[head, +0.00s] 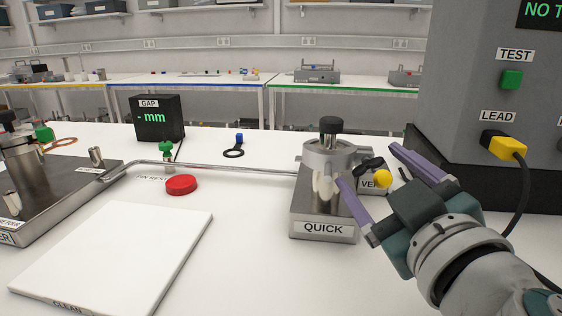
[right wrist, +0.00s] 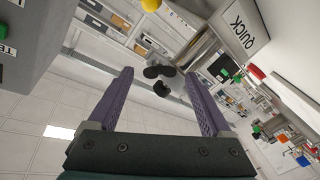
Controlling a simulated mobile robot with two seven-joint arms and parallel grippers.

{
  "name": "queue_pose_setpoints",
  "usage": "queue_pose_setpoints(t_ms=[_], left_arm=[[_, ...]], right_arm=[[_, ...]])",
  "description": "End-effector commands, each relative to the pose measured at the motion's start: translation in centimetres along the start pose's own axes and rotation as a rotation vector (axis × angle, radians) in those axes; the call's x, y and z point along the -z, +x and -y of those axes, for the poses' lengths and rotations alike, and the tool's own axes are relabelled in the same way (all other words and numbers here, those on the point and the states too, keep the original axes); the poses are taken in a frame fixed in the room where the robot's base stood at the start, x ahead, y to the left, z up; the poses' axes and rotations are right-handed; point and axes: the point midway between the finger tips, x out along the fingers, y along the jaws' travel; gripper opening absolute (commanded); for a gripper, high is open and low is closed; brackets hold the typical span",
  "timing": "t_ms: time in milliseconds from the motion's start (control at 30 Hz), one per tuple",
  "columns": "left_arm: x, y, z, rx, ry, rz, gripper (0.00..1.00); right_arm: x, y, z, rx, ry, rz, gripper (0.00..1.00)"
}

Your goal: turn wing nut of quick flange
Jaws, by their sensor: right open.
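The quick flange (head: 322,160) is a metal clamp on a steel block labelled QUICK (head: 323,228), with a black knob (head: 330,126) on top. Its dark wing nut (head: 368,164) sticks out on the right side. In the right wrist view the wing nut (right wrist: 160,73) shows as dark lobes just ahead of the fingertips. My right gripper (head: 368,165) is open, its two purple fingers on either side of the wing nut in the picture. It also shows in the right wrist view (right wrist: 158,73), with nothing between the fingers. My left gripper is not in view.
A yellow ball (head: 382,179) sits close to the right fingers, by a partly hidden label. A grey cabinet (head: 470,110) with a yellow LEAD plug (head: 507,147) stands at right. A metal tube (head: 215,166) runs left from the flange. A white CLEAN mat (head: 120,255) lies front left.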

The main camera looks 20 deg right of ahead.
Motion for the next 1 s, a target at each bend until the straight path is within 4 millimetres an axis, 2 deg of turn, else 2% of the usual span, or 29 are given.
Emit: queue_pose_setpoints(t_ms=[167, 867, 1000], left_arm=[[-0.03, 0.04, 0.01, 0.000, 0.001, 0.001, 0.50], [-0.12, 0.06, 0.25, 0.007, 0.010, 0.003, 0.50], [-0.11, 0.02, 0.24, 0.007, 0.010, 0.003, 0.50]], right_arm=[[-0.02, -0.01, 0.00, 0.000, 0.000, 0.000, 0.81], [0.01, -0.04, 0.01, 0.000, 0.000, -0.001, 0.02], [0.04, -0.04, -0.01, 0.000, -0.001, 0.000, 0.00]])
